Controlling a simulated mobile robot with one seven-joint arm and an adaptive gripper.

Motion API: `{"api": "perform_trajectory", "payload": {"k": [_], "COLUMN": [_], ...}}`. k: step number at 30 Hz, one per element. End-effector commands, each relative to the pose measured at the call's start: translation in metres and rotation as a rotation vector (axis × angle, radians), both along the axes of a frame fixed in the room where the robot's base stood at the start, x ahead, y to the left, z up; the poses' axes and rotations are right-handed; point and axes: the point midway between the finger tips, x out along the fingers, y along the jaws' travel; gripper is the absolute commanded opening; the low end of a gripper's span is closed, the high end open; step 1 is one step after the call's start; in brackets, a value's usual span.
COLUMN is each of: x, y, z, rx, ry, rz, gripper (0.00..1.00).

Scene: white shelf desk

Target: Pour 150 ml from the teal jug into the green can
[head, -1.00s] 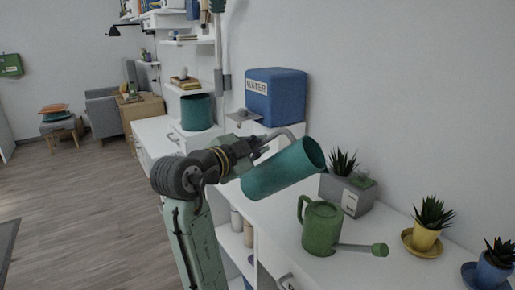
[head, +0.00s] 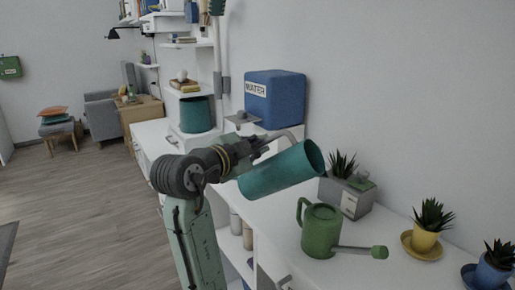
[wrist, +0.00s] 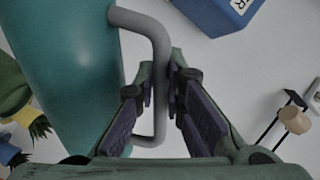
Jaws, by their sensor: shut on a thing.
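The teal jug (head: 278,171) is held in the air, tilted well over, with its open mouth up and to the right. My gripper (head: 270,146) is shut on the jug's grey handle. In the wrist view the fingers (wrist: 161,95) stand on both sides of the handle (wrist: 159,60), and the teal body (wrist: 62,65) fills the left. The green can (head: 321,231) stands upright on the white desk, below and right of the jug's mouth, its spout pointing right. The jug and can are apart. No liquid stream shows, and the inside of the can is not visible.
A grey planter (head: 346,197) stands behind the can. A yellow pot (head: 425,239) and a blue pot (head: 490,275) with plants are to the right. A blue box labelled "WATER" (head: 275,97) stands behind the jug. A teal bin (head: 196,114) is farther back left.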

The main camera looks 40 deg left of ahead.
Motion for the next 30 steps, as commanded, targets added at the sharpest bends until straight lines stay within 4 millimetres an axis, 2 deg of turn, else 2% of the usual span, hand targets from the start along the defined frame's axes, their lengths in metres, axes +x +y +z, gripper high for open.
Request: {"api": "perform_trajectory", "payload": {"k": [30], "x": [0.0002], "y": [-0.003], "z": [0.0073], "rx": [0.06], "ry": [0.007], "rz": [0.0], "gripper": [0.0]}}
